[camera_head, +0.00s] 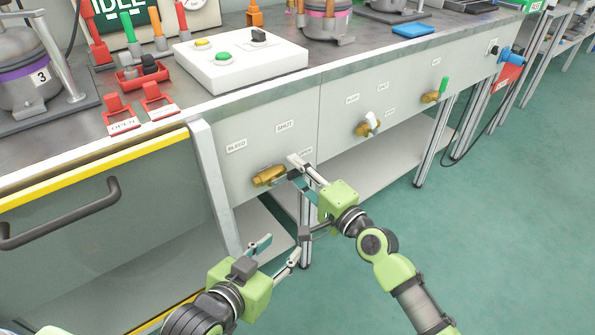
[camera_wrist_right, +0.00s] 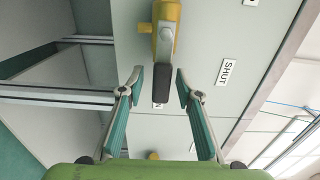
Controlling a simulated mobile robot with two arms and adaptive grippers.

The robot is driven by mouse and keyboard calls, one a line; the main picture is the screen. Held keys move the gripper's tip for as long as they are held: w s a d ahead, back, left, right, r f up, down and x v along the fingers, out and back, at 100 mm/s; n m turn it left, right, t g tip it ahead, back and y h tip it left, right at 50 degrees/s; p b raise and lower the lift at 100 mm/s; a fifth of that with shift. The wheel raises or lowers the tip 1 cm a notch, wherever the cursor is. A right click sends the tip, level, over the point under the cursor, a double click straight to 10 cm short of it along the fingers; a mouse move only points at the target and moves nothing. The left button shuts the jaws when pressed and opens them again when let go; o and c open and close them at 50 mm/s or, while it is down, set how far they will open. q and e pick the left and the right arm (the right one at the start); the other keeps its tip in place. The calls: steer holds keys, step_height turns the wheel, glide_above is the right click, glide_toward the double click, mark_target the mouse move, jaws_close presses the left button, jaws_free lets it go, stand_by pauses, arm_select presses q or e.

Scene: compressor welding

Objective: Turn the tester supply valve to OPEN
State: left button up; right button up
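The tester supply valve is a brass body (camera_head: 268,176) on the grey front panel under the bench, beneath BLEED and SHUT labels. In the right wrist view its yellow body (camera_wrist_right: 167,18) carries a lever with a dark grip (camera_wrist_right: 162,88). The lever points down toward a mostly hidden label ending in N. My right gripper (camera_head: 292,169) is at the valve. In its wrist view its fingers (camera_wrist_right: 159,75) stand open on both sides of the grip, with visible gaps. My left gripper (camera_head: 279,251) is open and empty, below and apart from the valve.
A second valve with a white handle (camera_head: 368,124) and a third with a green handle (camera_head: 436,94) sit farther right on the panel. A yellow-edged drawer front with a dark handle (camera_head: 62,217) is at left. Table legs and a low shelf (camera_head: 350,168) lie behind my grippers. The green floor at right is clear.

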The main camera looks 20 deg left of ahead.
steer(key=v, duration=1.2)
stand_by(0.3)
